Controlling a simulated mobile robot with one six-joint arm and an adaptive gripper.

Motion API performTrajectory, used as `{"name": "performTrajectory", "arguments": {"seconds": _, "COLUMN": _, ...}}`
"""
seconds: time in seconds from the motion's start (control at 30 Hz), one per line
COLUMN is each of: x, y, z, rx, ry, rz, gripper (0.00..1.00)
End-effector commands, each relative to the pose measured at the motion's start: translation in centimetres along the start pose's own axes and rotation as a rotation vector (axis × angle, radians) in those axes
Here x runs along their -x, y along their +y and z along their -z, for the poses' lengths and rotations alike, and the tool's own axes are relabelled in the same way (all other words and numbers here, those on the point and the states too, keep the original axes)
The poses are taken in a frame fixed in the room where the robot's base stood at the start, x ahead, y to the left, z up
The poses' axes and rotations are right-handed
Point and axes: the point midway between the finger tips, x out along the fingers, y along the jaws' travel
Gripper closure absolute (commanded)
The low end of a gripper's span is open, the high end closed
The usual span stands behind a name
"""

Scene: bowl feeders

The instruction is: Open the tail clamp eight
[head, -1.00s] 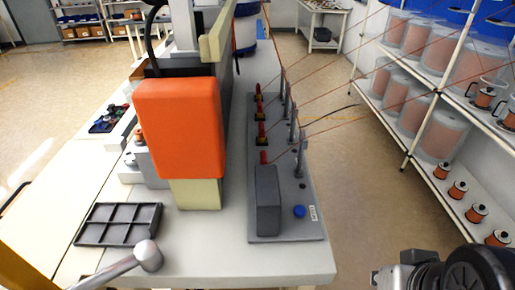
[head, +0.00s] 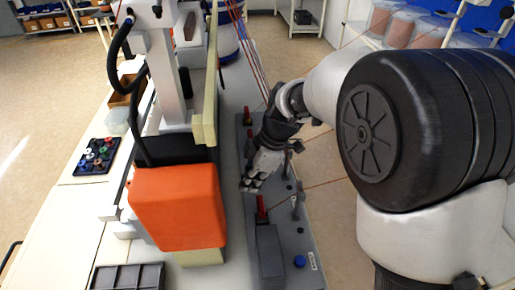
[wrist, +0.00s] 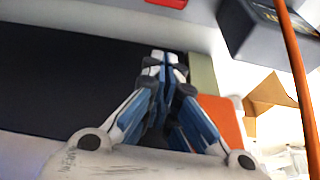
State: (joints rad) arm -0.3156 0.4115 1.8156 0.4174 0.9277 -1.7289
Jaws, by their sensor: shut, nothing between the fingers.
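A grey base plate (head: 312,240) carries a row of clamps with red levers. One red lever (head: 262,208) stands upright at the near end, and another (head: 247,116) stands farther back. No clamp number is readable, so I cannot tell which is clamp eight. My gripper (head: 250,184) is shut and empty over the row, between these two levers, and hides the clamps behind it. In the wrist view my closed fingertips (wrist: 165,62) point towards a dark surface. Part of a red piece (wrist: 167,3) shows at the top edge, apart from the fingers.
A grey block (head: 269,255) and a blue button (head: 299,262) are at the plate's near end. The orange machine head (head: 178,208) stands close left of my gripper. Thin copper wires run over the plate; an orange strand (wrist: 297,75) crosses the wrist view's right side.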

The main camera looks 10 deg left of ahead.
Motion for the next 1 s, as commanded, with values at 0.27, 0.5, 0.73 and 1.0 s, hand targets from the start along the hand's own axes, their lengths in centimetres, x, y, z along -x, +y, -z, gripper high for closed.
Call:
{"name": "performTrajectory", "arguments": {"seconds": 0.27, "x": -0.6, "y": 0.3, "z": 0.3, "rx": 0.036, "ry": 0.006, "rz": 0.009, "gripper": 1.00}}
{"name": "performTrajectory", "arguments": {"seconds": 0.5, "x": -1.0, "y": 0.2, "z": 0.3, "rx": 0.034, "ry": 0.005, "rz": 0.010, "gripper": 1.00}}
{"name": "performTrajectory", "arguments": {"seconds": 0.73, "x": -4.5, "y": 0.1, "z": 0.2, "rx": 0.033, "ry": 0.005, "rz": 0.014, "gripper": 1.00}}
{"name": "performTrajectory", "arguments": {"seconds": 1.0, "x": -10.4, "y": 0.1, "z": 0.3, "rx": 0.034, "ry": 0.004, "rz": 0.013, "gripper": 1.00}}
